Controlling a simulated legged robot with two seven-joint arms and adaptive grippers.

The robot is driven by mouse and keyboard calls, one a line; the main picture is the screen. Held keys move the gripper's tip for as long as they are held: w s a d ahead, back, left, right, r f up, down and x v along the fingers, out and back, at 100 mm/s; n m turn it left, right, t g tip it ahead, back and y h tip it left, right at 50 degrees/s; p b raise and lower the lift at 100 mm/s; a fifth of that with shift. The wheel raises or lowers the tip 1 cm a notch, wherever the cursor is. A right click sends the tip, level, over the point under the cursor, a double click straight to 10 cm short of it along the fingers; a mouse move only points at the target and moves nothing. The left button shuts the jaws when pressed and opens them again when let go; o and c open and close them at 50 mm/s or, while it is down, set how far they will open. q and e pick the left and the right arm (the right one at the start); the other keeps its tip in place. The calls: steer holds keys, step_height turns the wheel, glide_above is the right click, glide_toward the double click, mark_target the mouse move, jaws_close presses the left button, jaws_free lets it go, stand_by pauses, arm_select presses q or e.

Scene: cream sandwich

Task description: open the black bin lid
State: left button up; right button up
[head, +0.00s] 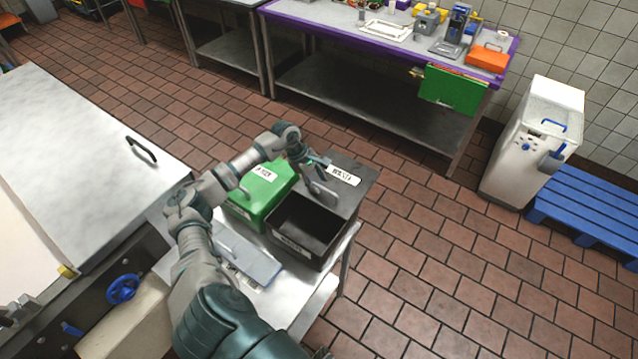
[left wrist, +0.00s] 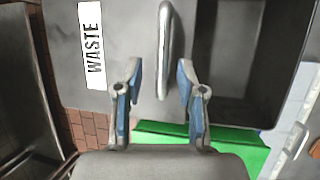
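The black bin (head: 306,230) stands on a small metal table, its dark inside showing from above. Its black lid (head: 358,184), with a white WASTE label, lies beyond the opening, away from the bin's mouth. In the left wrist view the lid (left wrist: 120,50) fills the upper left, and the bin's open inside (left wrist: 232,45) is at the right. A grey bar handle (left wrist: 165,50) runs upright between them. My left gripper (head: 320,184) is over the lid's near edge. Its fingers (left wrist: 158,78) are apart, with the handle between and just beyond the tips. My right gripper is not in view.
A green bin (head: 258,192) stands directly beside the black one. A grey-blue flat panel (head: 248,260) lies on the metal table (head: 318,300). A large metal cabinet (head: 80,150) is at the left.

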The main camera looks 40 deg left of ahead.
arm_select(q)
steer(key=v, duration=1)
steer(key=shift+a+r, duration=0.2)
steer(key=shift+r, duration=0.1)
